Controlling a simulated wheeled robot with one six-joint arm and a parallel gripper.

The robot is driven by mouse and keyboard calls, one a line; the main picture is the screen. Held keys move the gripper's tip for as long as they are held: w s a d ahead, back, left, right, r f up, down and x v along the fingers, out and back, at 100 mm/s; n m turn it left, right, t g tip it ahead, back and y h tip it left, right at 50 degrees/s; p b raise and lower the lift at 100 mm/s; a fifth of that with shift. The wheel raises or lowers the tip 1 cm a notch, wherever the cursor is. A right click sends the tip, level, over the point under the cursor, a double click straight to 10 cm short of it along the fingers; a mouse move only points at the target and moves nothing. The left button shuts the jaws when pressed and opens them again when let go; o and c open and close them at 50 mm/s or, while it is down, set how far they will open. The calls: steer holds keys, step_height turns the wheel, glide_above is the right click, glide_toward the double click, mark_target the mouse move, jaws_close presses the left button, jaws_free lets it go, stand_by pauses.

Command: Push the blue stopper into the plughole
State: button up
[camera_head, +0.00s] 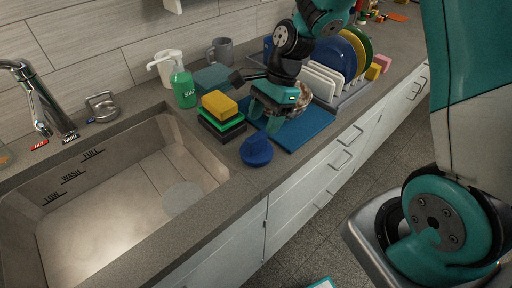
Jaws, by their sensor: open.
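The blue stopper (256,151) is a round piece with a raised part on top. It sits on the counter just right of the sink, near the front edge. A pale round patch (183,198) on the right part of the sink floor looks like the plughole, but I cannot make out an opening. My gripper (262,110) is open above the blue mat, behind and slightly right of the stopper and apart from it. My arm partly hides its fingers, and I see nothing held in it.
The sink (95,215) is otherwise empty. Stacked sponges (220,105) and a green soap bottle (183,85) stand behind the stopper. The blue mat (308,125) and a dish rack with plates (335,80) lie to the right. A tap (35,100) stands at the left.

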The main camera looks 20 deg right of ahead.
mark_target(257, 136)
steer(key=p+x, duration=0.1)
steer(key=x, duration=0.6)
steer(key=shift+a+f, duration=0.2)
steer(key=shift+c, duration=0.4)
jaws_close()
